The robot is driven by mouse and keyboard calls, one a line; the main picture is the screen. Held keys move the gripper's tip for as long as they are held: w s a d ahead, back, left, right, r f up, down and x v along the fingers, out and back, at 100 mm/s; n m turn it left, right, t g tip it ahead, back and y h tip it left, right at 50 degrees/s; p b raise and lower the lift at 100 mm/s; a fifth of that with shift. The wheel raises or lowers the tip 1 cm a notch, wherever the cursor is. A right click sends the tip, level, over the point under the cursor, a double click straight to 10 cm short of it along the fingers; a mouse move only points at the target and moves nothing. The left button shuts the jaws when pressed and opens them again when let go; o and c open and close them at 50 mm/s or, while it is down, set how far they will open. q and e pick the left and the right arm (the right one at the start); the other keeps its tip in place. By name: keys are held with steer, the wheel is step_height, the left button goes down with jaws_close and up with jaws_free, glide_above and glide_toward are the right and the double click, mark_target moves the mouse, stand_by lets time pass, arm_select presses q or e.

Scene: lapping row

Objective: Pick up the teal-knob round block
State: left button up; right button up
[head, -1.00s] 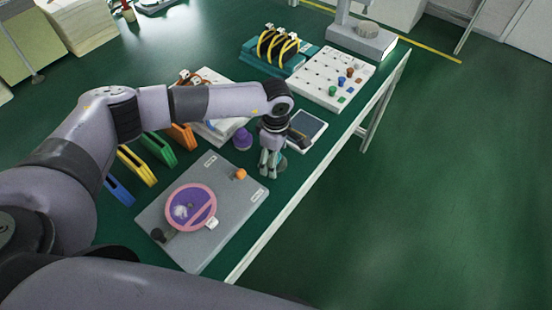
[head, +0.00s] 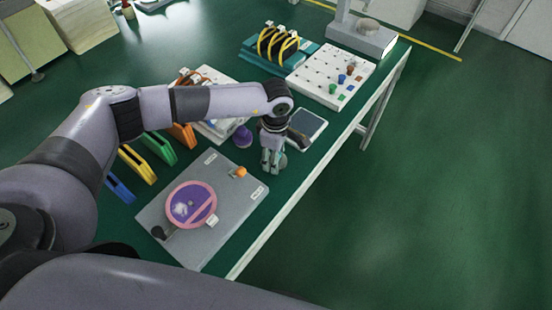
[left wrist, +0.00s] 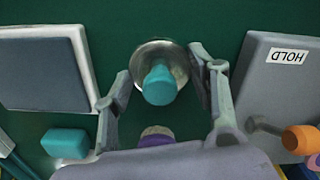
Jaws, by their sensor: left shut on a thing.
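The teal-knob round block (left wrist: 160,86) has a silvery round base and a teal knob. In the left wrist view it sits between the two fingers of my left gripper (left wrist: 161,68), which is shut on it. In the head view the left gripper (head: 272,160) points down at the table, between the grey plate and the dark-faced pad. There the fingers hide most of the block. I cannot tell whether its base still touches the table. My right gripper is not in view.
A purple-knob block (head: 243,136) stands close behind the gripper. The grey plate (head: 225,205) carries a pink-and-purple disc (head: 191,204) and an orange knob (head: 239,172). The dark-faced pad (head: 307,125) lies by the table edge. A white pegboard (head: 318,82) is farther back.

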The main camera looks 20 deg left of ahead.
arm_select(q)
steer(key=c, duration=0.4)
step_height(320, 180, up, 20)
steer(key=b, duration=0.3)
stand_by(0.4)
steer(key=o, duration=0.8)
jaws_close()
